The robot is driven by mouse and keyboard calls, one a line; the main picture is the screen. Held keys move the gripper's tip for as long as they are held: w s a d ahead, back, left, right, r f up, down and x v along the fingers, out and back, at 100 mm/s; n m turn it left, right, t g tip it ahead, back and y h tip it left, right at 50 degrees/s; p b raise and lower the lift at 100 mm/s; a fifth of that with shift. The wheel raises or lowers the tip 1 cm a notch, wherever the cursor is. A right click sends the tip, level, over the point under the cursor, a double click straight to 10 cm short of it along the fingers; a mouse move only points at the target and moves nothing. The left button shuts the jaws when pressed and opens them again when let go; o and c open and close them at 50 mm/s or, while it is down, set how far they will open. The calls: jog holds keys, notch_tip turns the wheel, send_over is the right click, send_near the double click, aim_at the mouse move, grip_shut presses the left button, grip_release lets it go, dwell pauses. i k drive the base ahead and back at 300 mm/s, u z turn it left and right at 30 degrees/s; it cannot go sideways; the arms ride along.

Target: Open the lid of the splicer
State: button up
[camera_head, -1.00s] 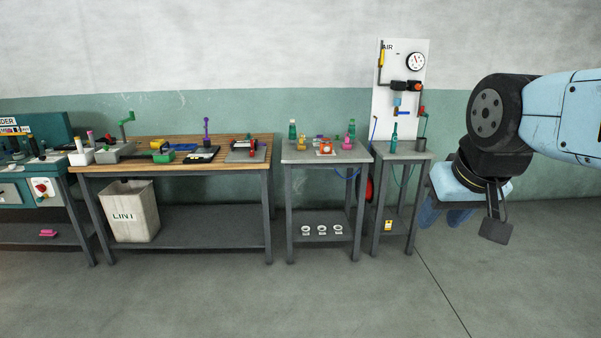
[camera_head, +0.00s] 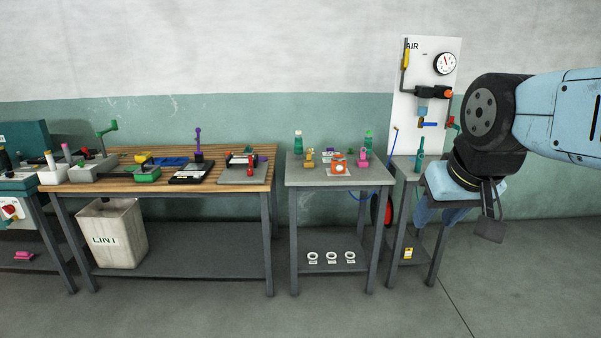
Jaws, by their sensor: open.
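No part is labelled as the splicer. A small orange device (camera_head: 338,163) on a white pad may be it, on top of the grey side table (camera_head: 330,181). It is too small to make out a lid or whether one is open. My gripper (camera_head: 438,214) hangs at the right of the view, fingers down, open and empty. In the picture it lies right of and lower than the orange device, in front of the narrow stand under the air panel, and touches none of these things.
The air panel (camera_head: 425,95) with a gauge stands behind the narrow stand (camera_head: 405,172). A green bottle (camera_head: 420,154) stands on it. A wooden bench (camera_head: 130,179) at left holds several tools and fixtures. A lint bin (camera_head: 112,232) sits below. The front floor is clear.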

aim_at(334, 163)
jog(key=z, duration=0.3)
jog(key=i, duration=0.2)
jog(key=u, duration=2.65)
jog(key=i, duration=1.65)
jog(key=z, duration=2.1)
